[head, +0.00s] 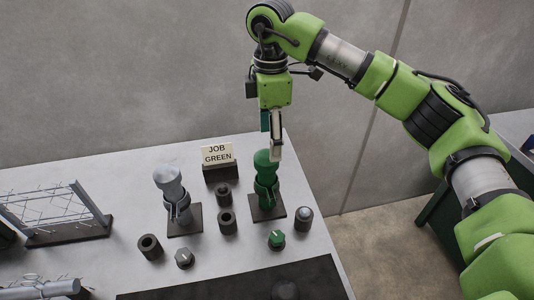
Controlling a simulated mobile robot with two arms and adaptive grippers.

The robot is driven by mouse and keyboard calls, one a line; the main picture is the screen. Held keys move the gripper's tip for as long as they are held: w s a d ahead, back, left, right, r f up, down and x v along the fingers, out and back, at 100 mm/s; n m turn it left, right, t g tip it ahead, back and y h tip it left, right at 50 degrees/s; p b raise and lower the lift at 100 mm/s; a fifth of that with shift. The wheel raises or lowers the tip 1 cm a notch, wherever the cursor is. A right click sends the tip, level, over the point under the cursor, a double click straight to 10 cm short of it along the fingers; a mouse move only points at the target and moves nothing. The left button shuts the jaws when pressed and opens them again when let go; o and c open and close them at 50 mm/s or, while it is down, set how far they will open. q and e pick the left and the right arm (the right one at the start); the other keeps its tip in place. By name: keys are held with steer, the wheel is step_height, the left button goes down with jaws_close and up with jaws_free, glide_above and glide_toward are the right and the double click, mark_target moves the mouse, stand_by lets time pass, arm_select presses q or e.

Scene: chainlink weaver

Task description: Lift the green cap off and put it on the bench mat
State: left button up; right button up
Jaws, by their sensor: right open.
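A green stand (266,188) rises from a dark square base near the bench's right end. Its rounded green top (265,162), which looks like the green cap, sits on it. My right gripper (272,145) points down at this top, open, with a pale finger close to its right side. I cannot tell whether they touch. The other finger is mostly hidden. The dark bench mat (215,289) lies along the front edge, with a dark round thing on it at the bottom. My left gripper is out of view.
A sign reading "JOB GREEN" (217,154) stands behind. A grey stand (171,190) is to the left. Several dark rings, a grey hex piece (184,258) and a small green hex piece (276,239) lie around the stands. A wire-mesh frame (55,212) is far left.

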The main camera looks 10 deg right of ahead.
mark_target(268, 152)
steer(key=f+p, duration=0.2)
steer(key=f, duration=0.1)
steer(key=shift+w+a+f, duration=0.1)
steer(key=shift+a+f, duration=0.1)
step_height(268, 152, down, 2)
steer(key=shift+f+p, duration=0.1)
steer(key=shift+p, duration=0.35)
steer(key=shift+f, duration=0.25)
steer(key=shift+w, duration=0.1)
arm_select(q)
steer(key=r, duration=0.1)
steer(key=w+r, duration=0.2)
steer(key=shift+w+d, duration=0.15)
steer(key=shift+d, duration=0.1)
arm_select(e)
steer(key=c, duration=1.2)
